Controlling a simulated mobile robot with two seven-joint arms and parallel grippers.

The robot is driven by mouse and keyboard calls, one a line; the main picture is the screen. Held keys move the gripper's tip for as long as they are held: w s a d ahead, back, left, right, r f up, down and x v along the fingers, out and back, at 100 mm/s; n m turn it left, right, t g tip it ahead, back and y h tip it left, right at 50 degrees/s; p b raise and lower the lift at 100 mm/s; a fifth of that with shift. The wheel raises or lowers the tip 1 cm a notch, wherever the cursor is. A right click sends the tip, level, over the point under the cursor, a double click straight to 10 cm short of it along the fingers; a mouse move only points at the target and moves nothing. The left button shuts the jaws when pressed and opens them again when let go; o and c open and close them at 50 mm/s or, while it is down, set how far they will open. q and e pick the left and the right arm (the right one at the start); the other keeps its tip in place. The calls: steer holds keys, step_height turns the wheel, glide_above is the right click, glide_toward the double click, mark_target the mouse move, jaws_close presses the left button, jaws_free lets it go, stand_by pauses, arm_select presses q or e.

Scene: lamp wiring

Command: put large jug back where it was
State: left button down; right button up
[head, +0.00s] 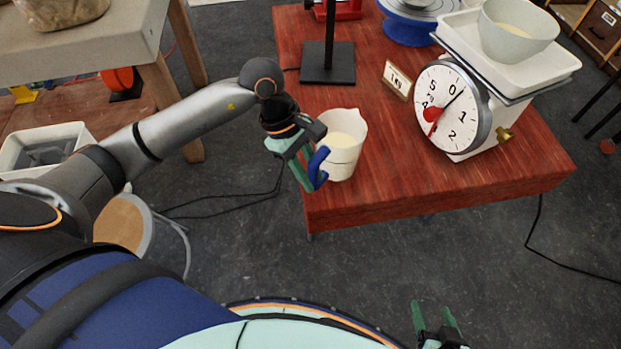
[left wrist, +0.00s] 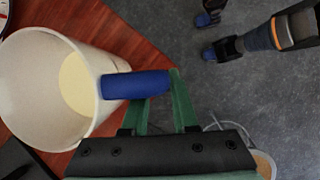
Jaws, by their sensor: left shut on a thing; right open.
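The large jug (head: 342,146) is white with a blue handle and holds a pale cream content. It is upright at the left front edge of the red wooden table (head: 400,190); I cannot tell whether its base touches the top. My left gripper (head: 310,175) is shut on the blue handle. The left wrist view shows the jug (left wrist: 38,85) from above, with the handle between the green fingers of the left gripper (left wrist: 165,85). My right gripper (head: 436,318) is open and empty, low over the floor at the bottom of the head view.
A dial scale (head: 452,108) with a white tray and a bowl (head: 517,28) stands on the table to the right. A small sign (head: 397,80) and a black stand base (head: 328,63) are behind the jug. A bucket (head: 140,225) stands on the floor at left.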

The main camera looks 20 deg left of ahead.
arm_select(q)
step_height(320, 180, down, 2)
steer(key=shift+d+f, duration=0.1)
steer(key=shift+f, duration=0.1)
steer(key=shift+f, duration=0.1)
steer(key=c, duration=0.7)
jaws_free()
steer(key=shift+s, duration=0.1)
